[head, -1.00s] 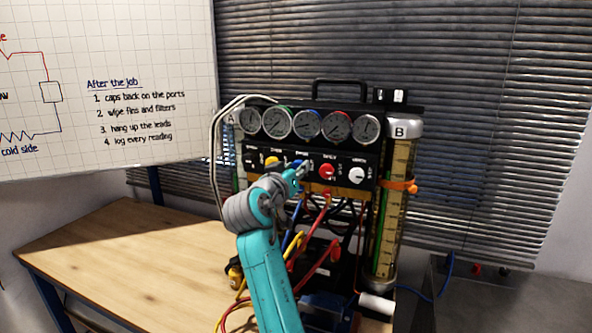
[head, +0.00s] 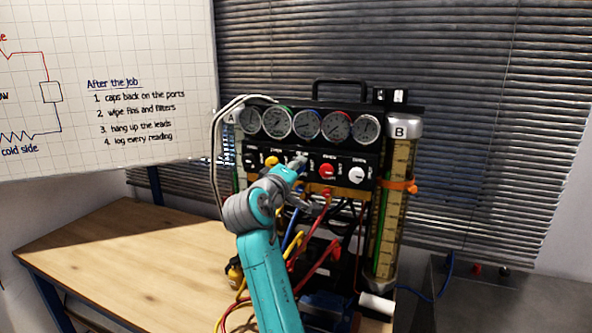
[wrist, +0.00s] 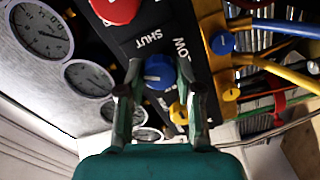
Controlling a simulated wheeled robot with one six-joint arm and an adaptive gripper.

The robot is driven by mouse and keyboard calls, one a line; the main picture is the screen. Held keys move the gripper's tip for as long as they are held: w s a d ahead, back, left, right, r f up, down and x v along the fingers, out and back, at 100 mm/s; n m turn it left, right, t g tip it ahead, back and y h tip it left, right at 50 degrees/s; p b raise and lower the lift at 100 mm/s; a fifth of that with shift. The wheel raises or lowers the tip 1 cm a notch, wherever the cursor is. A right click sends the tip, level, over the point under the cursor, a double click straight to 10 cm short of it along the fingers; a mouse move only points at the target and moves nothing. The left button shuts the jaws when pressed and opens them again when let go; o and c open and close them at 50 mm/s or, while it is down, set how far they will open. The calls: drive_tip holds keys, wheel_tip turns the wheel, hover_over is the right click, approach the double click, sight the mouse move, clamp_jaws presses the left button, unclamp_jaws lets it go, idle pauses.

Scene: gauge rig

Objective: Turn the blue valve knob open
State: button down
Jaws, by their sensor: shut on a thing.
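The blue valve knob (wrist: 160,72) sits on the black panel between the two fingers of my gripper (wrist: 159,76) in the wrist view. The fingers are shut on it, one at each side. Printed words SHUT and LOW show on the panel beside it. In the head view my gripper (head: 299,166) is at the panel below the gauges and hides the blue knob.
The red knob (head: 327,171) and white knob (head: 357,175) are right of my gripper, the yellow knob (head: 271,162) left. Coloured hoses (head: 292,240) hang below the panel. Gauges (head: 307,125) sit above. The wooden table (head: 130,250) is clear at left.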

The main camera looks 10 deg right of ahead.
drive_tip(key=n, duration=0.6)
drive_tip(key=shift+n, duration=0.3)
idle(0.4)
drive_tip(key=c, duration=0.8)
unclamp_jaws()
drive_tip(key=shift+o, duration=0.2)
drive_tip(key=shift+a, duration=0.1)
drive_tip(key=v, duration=1.2)
